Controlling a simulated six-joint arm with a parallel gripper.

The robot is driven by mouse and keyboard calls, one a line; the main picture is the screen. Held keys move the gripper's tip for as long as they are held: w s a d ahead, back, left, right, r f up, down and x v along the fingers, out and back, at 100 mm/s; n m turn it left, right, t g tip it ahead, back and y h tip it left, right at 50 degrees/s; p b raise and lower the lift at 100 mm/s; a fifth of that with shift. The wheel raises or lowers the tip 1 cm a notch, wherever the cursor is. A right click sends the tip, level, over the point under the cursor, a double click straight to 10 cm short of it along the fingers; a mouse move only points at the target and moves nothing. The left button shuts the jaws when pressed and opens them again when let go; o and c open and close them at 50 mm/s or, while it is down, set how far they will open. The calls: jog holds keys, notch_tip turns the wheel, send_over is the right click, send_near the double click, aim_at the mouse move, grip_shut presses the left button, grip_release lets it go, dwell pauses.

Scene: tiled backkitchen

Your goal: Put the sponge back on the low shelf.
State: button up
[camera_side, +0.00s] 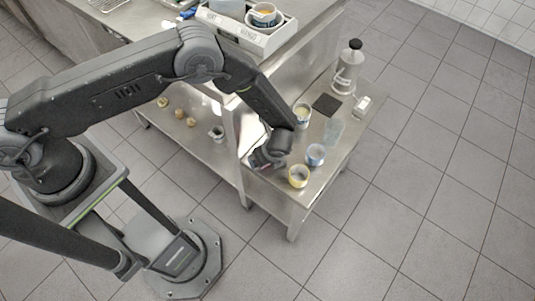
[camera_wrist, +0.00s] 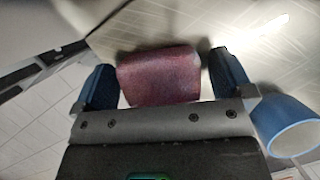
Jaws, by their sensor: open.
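The sponge (camera_wrist: 158,76) is a dark red-purple block in the wrist view, lying between the two blue fingers of my gripper (camera_wrist: 163,76). The fingers are apart, with a visible gap at each side of the sponge. In the side view my gripper (camera_side: 262,160) is low over the near left part of the metal shelf (camera_side: 335,150). The arm hides the sponge there. I cannot tell from these views whether the sponge touches the shelf.
A yellow cup (camera_side: 298,176) stands near the front edge. A bottle (camera_side: 347,67), a dark square (camera_side: 326,104) and a clear glass (camera_side: 333,131) are farther back.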

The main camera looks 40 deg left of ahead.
jog(key=shift+r, duration=0.1)
jog(key=v, duration=1.2)
jog(key=s+a+r+n+h, duration=0.1)
jog(key=a+r+n, duration=0.5)
jog(key=r, duration=0.7)
jog(key=s+a+r+n+h, duration=0.1)
jog(key=a+r+n, duration=0.4)
jog(key=r, duration=0.8)
jog(key=s+a+r+n+t, duration=0.1)
jog(key=s+a+r+n, duration=0.1)
jog(key=s+r+n, duration=0.1)
jog(key=s+a+r+n+t+h, duration=0.1)
jog(key=s+a+r+n, duration=0.2)
jog(key=s, duration=0.5)
jog(key=s+a+r+n+t+h, duration=0.1)
jog(key=s+a+r+n, duration=0.2)
jog(key=s+r+n, duration=0.1)
jog(key=shift+s+a+n+t, duration=0.2)
jog(key=shift+s+n+t, duration=0.2)
jog(key=shift+s+n, duration=0.35)
